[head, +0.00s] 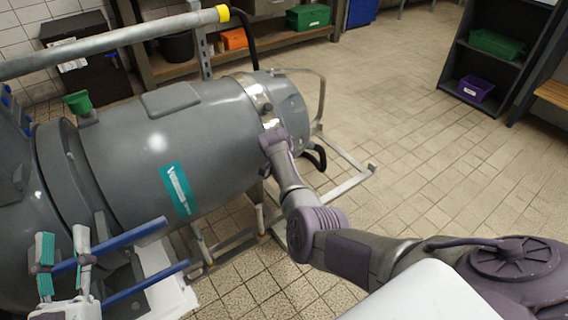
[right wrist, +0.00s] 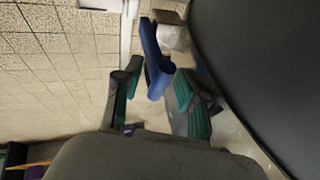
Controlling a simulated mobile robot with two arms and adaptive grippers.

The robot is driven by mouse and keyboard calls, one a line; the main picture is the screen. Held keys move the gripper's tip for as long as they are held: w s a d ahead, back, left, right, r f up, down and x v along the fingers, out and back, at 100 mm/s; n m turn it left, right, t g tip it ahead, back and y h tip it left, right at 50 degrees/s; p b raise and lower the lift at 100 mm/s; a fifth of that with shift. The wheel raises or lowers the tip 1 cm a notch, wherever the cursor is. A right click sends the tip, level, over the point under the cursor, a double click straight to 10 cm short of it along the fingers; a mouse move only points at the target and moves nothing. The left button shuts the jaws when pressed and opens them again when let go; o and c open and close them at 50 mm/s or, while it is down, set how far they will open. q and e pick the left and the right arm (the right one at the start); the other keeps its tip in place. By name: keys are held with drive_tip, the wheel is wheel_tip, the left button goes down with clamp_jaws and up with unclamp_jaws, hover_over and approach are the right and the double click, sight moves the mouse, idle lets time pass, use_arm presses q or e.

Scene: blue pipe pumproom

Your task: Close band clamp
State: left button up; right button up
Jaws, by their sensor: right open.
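The silver band clamp (head: 257,96) wraps around the right part of a large grey tank (head: 160,140) in the head view. My right arm reaches in from the right, its wrist end close to the lower part of the band. My right gripper (right wrist: 160,76) is open in the right wrist view, its green-padded fingers apart. A blue bar-like piece (right wrist: 152,50) shows between and beyond its fingertips; contact cannot be told. My left gripper (head: 64,262) is at the lower left of the head view, fingers apart, beside blue bars (head: 118,245).
A metal frame (head: 340,185) and black hose (head: 317,156) stand by the tank's right end. Dark shelves (head: 507,60) stand at the right. The tiled floor between is clear.

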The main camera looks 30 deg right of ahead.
drive_tip(key=v, duration=1.2)
